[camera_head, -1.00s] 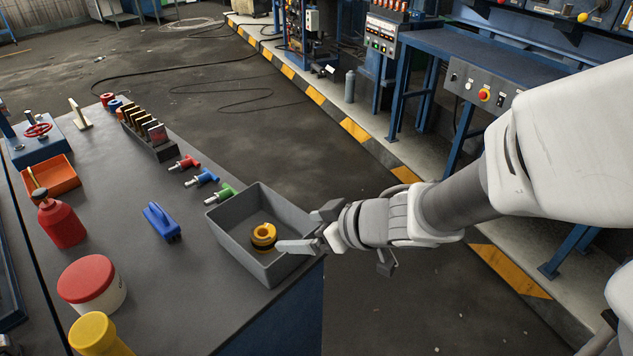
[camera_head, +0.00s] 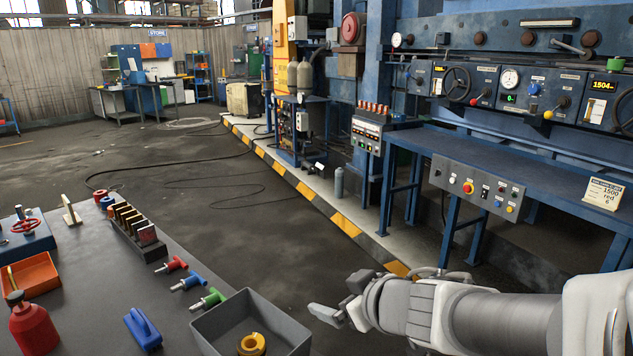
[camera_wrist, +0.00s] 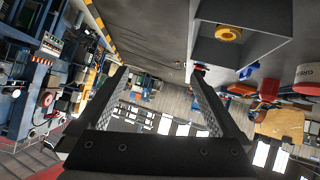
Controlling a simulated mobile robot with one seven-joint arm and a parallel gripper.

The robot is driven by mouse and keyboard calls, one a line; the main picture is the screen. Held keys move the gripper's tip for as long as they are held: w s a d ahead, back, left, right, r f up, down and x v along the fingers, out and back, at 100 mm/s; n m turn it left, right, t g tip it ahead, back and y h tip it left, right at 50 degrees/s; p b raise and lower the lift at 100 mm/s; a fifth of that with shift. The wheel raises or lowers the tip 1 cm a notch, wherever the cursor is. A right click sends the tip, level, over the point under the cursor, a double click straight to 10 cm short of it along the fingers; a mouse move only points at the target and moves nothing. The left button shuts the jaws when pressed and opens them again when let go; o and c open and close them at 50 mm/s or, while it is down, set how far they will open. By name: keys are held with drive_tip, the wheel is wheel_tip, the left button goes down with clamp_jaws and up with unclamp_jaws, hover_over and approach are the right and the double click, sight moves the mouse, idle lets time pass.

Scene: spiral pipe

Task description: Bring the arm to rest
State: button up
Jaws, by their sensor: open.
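My gripper (camera_head: 340,312) is at the lower middle of the head view, just right of and above the grey bin on the bench. It points left and holds nothing. In the wrist view my gripper (camera_wrist: 160,85) has its two fingers wide apart with nothing between them. The arm stretches in from the lower right. The grey bin (camera_head: 282,318) stands at the bench's right end, with a yellow ring (camera_head: 251,344) inside. The bin (camera_wrist: 262,52) and ring (camera_wrist: 228,33) also show in the wrist view, apart from the fingers.
On the bench (camera_head: 95,275) are red, blue and green handled fittings (camera_head: 188,283), a blue handled tool (camera_head: 142,329), a red bottle (camera_head: 33,328) and an orange tray (camera_head: 30,274). A blue workbench with a control panel (camera_head: 477,190) stands to the right. Open floor (camera_head: 280,240) lies between.

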drive_tip(key=s+d+r+m+h+p, duration=0.3)
drive_tip(key=d+r+m+h, duration=0.5)
drive_tip(key=d, duration=0.5)
drive_tip(key=s+a+r+g+y+p, duration=0.1)
drive_tip(key=s+g, duration=0.1)
drive_tip(key=s, duration=0.4)
drive_tip(key=s+a+r+g+y+p, duration=0.1)
drive_tip(key=s+a+g+y+p, duration=0.1)
drive_tip(key=s, duration=0.5)
drive_tip(key=shift+p, duration=0.3)
